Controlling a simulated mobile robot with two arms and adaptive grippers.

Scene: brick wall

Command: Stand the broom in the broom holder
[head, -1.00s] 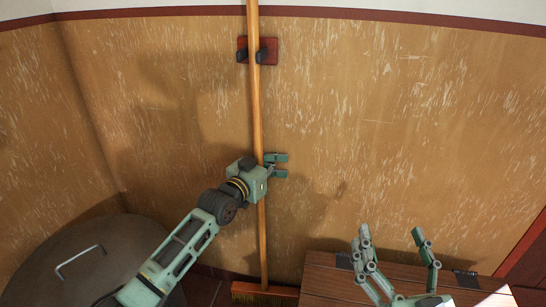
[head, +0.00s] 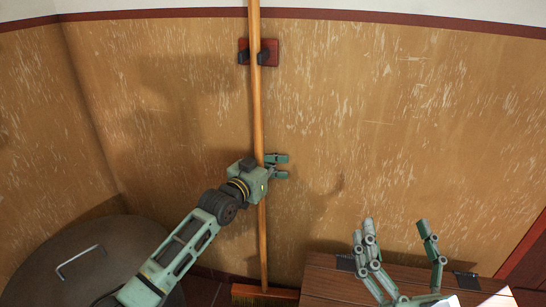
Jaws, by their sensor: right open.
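The broom (head: 258,115) stands upright against the wall, its orange handle running up past the top of the view. Its head (head: 265,293) is at the floor, partly cut off by the bottom edge. The broom holder (head: 243,47) is a red plate on the wall with two dark prongs, and the handle passes between them. My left gripper (head: 279,166) is at the handle's lower half, its fingers reaching past it to the right. Whether they close on the handle cannot be seen. My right gripper (head: 395,228) is open and empty at the lower right, away from the broom.
A round grey lid with a metal handle (head: 80,260) is at the lower left. A brown wooden chest or bench (head: 325,277) with dark fittings stands at the lower right, below my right gripper. The scuffed tan wall right of the broom is clear.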

